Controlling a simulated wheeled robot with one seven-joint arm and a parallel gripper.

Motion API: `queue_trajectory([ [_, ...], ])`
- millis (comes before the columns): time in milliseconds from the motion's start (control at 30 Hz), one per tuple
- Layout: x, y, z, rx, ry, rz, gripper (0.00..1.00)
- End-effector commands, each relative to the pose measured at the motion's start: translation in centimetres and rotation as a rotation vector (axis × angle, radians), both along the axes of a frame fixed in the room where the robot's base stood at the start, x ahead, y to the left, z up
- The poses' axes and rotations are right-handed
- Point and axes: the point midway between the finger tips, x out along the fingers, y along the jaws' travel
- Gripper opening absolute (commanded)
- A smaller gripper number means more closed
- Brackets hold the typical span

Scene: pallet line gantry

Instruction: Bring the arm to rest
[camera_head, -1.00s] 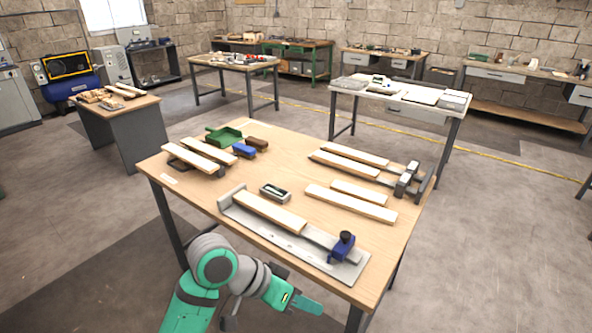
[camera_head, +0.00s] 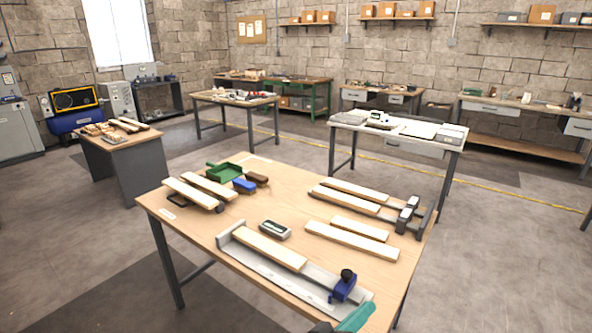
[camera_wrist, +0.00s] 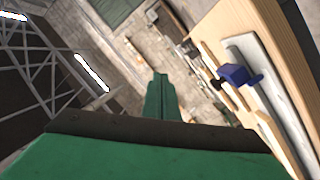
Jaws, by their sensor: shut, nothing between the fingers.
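My gripper (camera_wrist: 160,98) shows in the wrist view as green fingers closed together, with nothing between them. In the head view only a green tip of my gripper (camera_head: 356,318) shows at the bottom edge, by the near right corner of the wooden table (camera_head: 180,225). It lies in front of the grey metal jig (camera_head: 262,266), and I cannot tell whether they touch.
The table also bears several loose slats (camera_head: 352,238), a small grey device (camera_head: 275,230), a green dustpan (camera_head: 222,172), a blue brush (camera_head: 244,186) and a clamping frame (camera_head: 407,215) at right. Other benches stand behind. The floor (camera_head: 490,260) to the right is clear.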

Motion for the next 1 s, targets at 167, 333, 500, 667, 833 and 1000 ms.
queue_trajectory([
  [167, -0.8, 0.1, -2.8, -0.083, 0.017, 0.154, 0.0],
  [333, -2.4, 1.4, -6.2, -0.111, 0.041, 0.308, 0.0],
  [500, -5.3, 3.1, -10.1, -0.093, 0.069, 0.456, 0.0],
  [667, -9.1, 4.8, -13.5, -0.035, 0.089, 0.575, 0.0],
  [833, -14.1, 6.6, -16.7, 0.069, 0.099, 0.673, 0.0],
  [1000, -19.7, 8.9, -18.9, 0.207, 0.09, 0.743, 0.0],
])
